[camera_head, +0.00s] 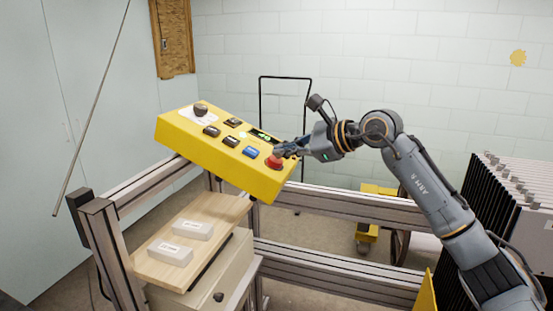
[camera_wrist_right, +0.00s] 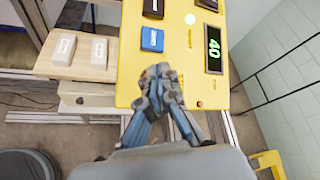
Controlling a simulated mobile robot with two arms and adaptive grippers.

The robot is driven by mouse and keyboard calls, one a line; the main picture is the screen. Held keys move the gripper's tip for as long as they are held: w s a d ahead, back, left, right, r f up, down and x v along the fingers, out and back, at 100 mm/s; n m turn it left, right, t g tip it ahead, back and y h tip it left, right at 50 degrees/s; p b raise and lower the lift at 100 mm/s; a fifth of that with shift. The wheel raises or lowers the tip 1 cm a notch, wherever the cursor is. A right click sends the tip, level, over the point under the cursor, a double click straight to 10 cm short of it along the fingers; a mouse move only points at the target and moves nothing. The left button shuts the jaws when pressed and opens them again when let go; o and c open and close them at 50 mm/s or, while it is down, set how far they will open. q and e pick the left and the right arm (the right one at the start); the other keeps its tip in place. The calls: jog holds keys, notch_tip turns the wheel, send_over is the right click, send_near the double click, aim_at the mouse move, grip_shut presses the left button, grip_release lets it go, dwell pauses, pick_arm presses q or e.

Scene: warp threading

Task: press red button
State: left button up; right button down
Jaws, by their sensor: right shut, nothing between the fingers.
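My left gripper is in neither view.
The panel also has a blue button (camera_head: 250,152), black buttons (camera_head: 231,142), a dark knob (camera_head: 200,109) and a display (camera_wrist_right: 213,48) reading 40. Metal rails (camera_head: 340,203) carry it. A wooden shelf (camera_head: 150,268) below holds two white blocks (camera_head: 193,229).

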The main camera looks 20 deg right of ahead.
jog(key=shift+f, duration=0.15)
dwell(0.4)
jog(key=shift+w+a+f, duration=0.1)
jog(key=shift+a+f, duration=0.05)
jog(key=shift+f, duration=0.15)
jog(key=shift+f+b, duration=0.15)
jog(key=shift+b, duration=0.2)
dwell(0.5)
jog(key=shift+r+p, duration=0.3)
jog(key=shift+r, duration=0.4)
jog(key=r+p, duration=0.1)
jog(key=s+d+r+p, duration=0.1)
jog(key=r, duration=0.1)
jog(key=d+r+p, duration=0.1)
jog(key=r, duration=0.1)
jog(key=shift+s+r, duration=0.2)
jog(key=shift+s, duration=0.05)
